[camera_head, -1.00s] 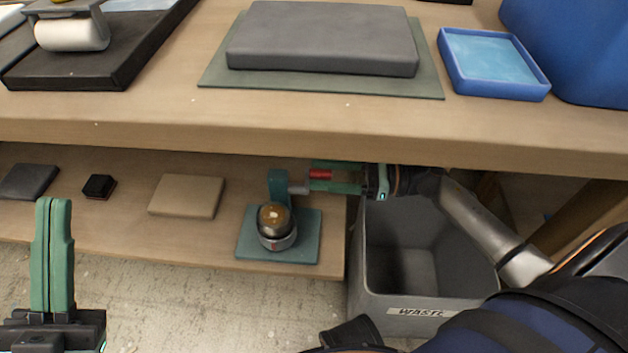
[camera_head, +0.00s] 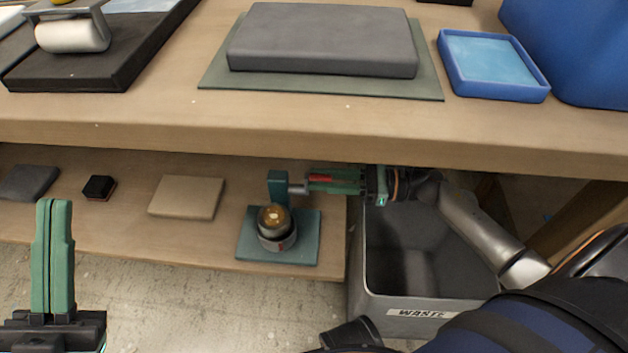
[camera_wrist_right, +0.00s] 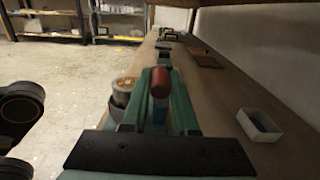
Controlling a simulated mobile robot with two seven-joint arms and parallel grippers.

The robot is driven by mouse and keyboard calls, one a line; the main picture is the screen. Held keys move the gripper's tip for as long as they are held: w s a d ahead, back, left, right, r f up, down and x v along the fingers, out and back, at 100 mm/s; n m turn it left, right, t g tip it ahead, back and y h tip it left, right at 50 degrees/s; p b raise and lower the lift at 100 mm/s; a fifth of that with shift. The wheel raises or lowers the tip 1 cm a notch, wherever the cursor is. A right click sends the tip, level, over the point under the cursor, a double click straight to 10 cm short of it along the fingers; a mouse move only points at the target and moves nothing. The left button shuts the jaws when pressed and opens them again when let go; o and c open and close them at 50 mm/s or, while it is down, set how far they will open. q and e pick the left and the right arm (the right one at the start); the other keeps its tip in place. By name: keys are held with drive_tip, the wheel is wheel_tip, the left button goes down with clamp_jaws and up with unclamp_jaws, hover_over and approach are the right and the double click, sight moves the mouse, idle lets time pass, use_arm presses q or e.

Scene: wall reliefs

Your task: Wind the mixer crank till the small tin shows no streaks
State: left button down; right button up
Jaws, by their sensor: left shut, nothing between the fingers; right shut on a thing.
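The mixer (camera_head: 278,188) has a teal post and base plate on the lower shelf. Its small tin (camera_head: 278,240) sits on the plate, with golden-brown contents and a pale spot on top; whether streaks show is too small to tell. The tin also shows in the right wrist view (camera_wrist_right: 123,92). My right gripper (camera_head: 318,180) is shut on the red crank handle (camera_head: 320,177), right of the post; the handle's end shows between the fingers in the wrist view (camera_wrist_right: 160,83). My left gripper (camera_head: 54,205) is shut and empty, pointing up at the lower left.
The worktop edge (camera_head: 300,138) overhangs the shelf close above my right gripper. A grey waste bin (camera_head: 425,300) stands below my right arm. A tan block (camera_head: 187,197) and a small black block (camera_head: 99,188) lie left of the mixer. A white tray (camera_wrist_right: 262,125) shows in the wrist view.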

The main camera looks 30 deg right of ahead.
drive_tip(key=shift+s+a+f, duration=0.25)
drive_tip(key=shift+s+a, duration=0.05)
drive_tip(key=shift+s, duration=0.2)
drive_tip(key=shift+s+a+f, duration=0.25)
drive_tip(key=shift+s, duration=0.2)
drive_tip(key=shift+s+a+f+b, duration=0.2)
drive_tip(key=shift+s+f+b, duration=0.05)
drive_tip(key=shift+f+b, duration=0.2)
drive_tip(key=shift+s+a+f+b, duration=0.15)
drive_tip(key=shift+s+f+b, duration=0.15)
drive_tip(key=shift+f, duration=0.15)
drive_tip(key=shift+s+a+f, duration=0.1)
drive_tip(key=shift+s+f, duration=0.05)
drive_tip(key=shift+f, duration=0.1)
